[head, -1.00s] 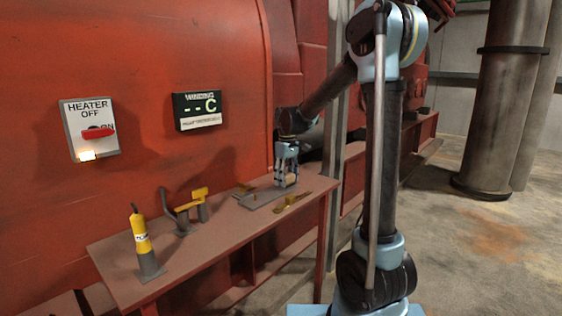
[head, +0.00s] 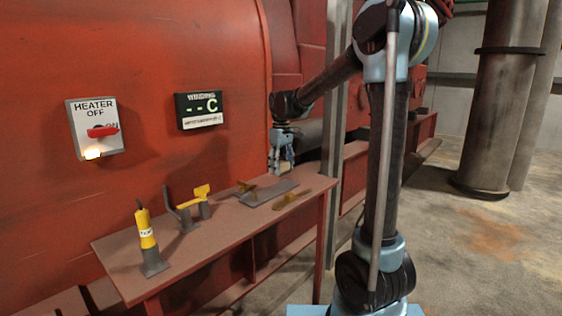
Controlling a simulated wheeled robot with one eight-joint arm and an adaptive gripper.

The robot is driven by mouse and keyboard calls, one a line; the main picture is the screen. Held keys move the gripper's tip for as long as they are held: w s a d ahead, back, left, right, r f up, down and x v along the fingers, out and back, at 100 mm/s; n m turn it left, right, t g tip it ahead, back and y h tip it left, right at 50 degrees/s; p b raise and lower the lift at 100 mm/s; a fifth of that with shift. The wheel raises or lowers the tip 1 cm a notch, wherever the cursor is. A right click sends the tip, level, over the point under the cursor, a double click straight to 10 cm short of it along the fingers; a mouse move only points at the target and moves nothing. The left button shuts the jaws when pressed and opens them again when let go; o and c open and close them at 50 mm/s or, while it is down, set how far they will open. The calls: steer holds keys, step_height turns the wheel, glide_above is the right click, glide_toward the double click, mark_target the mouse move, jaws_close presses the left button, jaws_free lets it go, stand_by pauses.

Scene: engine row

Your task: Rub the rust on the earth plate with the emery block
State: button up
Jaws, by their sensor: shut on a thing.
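A flat grey plate (head: 268,193), which looks like the earth plate, lies on the far half of the red-brown bench. I cannot make out rust on it at this size. My gripper (head: 281,170) points down, above the plate's far edge and apart from it. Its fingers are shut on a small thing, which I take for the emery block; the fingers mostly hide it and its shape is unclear.
A yellow-and-grey fixture (head: 188,208) and a yellow cylindrical tool (head: 146,232) stand nearer. A red wall with a heater switch (head: 95,128) rises behind.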

steer(key=shift+r, duration=1.5)
